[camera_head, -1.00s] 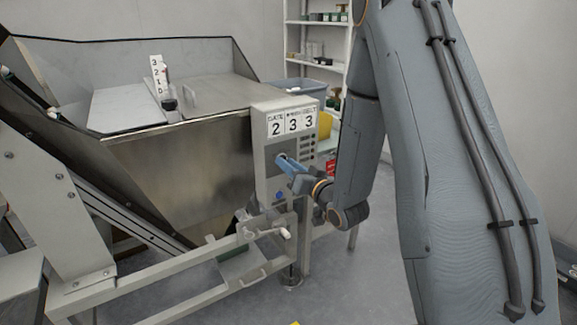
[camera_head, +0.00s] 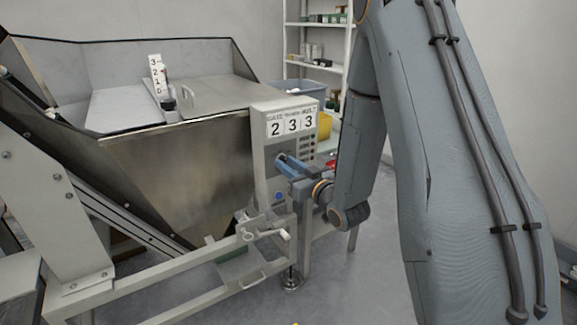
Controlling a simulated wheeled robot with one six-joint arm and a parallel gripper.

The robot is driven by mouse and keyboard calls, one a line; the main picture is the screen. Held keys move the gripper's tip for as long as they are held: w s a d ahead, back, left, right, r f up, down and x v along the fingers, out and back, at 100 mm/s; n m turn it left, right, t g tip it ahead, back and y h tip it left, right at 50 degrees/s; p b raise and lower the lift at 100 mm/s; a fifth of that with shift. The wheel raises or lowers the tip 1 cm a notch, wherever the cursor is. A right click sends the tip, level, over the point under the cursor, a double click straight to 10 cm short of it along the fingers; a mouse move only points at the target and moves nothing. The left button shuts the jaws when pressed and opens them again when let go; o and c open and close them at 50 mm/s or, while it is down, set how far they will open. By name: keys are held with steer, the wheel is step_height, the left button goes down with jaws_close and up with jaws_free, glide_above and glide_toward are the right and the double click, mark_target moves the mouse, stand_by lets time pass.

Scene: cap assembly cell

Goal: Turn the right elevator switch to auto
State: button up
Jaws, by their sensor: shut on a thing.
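The control box (camera_head: 264,173) of the right elevator stands at the front right corner of the metal hopper, with a "2 3 3" display panel on top. My gripper (camera_head: 281,161) is at the front face of the box, below the display. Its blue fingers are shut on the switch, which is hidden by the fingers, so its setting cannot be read.
The steel hopper (camera_head: 185,165) fills the left. A metal frame with a crank handle (camera_head: 268,235) stands below the box. A shelf (camera_head: 318,58), a grey-blue bin (camera_head: 300,89) and a yellow container (camera_head: 324,125) are behind. Grey floor is open at the front.

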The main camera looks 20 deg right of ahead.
steer(key=o, duration=1.1)
steer(key=shift+c, duration=0.2)
steer(key=shift+s, duration=0.1)
steer(key=v, duration=0.7)
steer(key=shift+s, duration=0.3)
steer(key=shift+w+d+r, duration=0.1)
